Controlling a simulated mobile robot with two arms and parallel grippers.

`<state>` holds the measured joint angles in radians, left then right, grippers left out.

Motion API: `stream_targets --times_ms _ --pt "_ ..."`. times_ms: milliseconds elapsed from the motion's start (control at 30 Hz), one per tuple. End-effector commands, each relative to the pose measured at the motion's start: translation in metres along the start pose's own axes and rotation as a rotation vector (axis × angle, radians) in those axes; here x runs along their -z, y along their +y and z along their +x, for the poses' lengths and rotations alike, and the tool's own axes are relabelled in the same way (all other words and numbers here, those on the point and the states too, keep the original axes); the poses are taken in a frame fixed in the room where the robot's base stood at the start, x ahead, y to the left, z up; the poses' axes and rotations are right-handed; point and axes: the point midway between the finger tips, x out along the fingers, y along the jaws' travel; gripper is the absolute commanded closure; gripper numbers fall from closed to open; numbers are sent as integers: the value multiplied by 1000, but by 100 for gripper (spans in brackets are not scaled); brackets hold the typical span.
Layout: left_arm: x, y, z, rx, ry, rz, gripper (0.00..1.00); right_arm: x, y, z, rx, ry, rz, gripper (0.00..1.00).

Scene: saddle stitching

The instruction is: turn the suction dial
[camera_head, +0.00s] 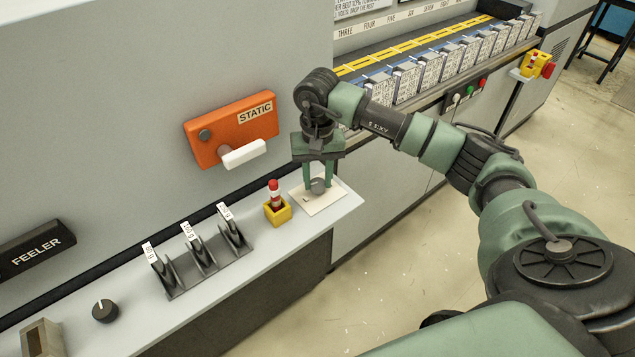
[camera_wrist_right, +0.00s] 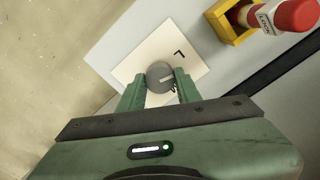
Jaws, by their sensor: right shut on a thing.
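A small round grey dial (camera_head: 318,186) stands on a pale square plate (camera_head: 325,203) near the right end of the grey ledge. My right gripper (camera_head: 319,180) points down from above, with its two green fingers on either side of the dial. The gripper is shut on the dial. A dark letter or mark shows on the plate (camera_wrist_right: 140,62) beside it; other markings may be hidden by the fingers. My left gripper is not in view.
A red-and-white capped piece in a yellow holder (camera_head: 277,211) stands close left of the plate. Further left are a rack of labelled levers (camera_head: 205,258) and a black knob (camera_head: 104,310). An orange STATIC box (camera_head: 232,128) with a white handle juts from the wall above.

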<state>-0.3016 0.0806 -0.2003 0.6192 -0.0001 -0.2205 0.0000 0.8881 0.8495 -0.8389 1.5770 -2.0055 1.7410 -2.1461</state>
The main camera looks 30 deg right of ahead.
Motion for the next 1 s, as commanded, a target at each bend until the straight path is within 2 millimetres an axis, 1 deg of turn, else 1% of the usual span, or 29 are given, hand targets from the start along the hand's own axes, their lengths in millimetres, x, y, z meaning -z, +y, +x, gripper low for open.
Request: stream_targets --times_ms 33,400,1000 --pt "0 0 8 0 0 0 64 2 1 3 0 5 43 100" --pt "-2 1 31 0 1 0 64 1 0 1 3 5 394 100" --pt "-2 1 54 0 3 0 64 1 1 0 3 4 957 100"
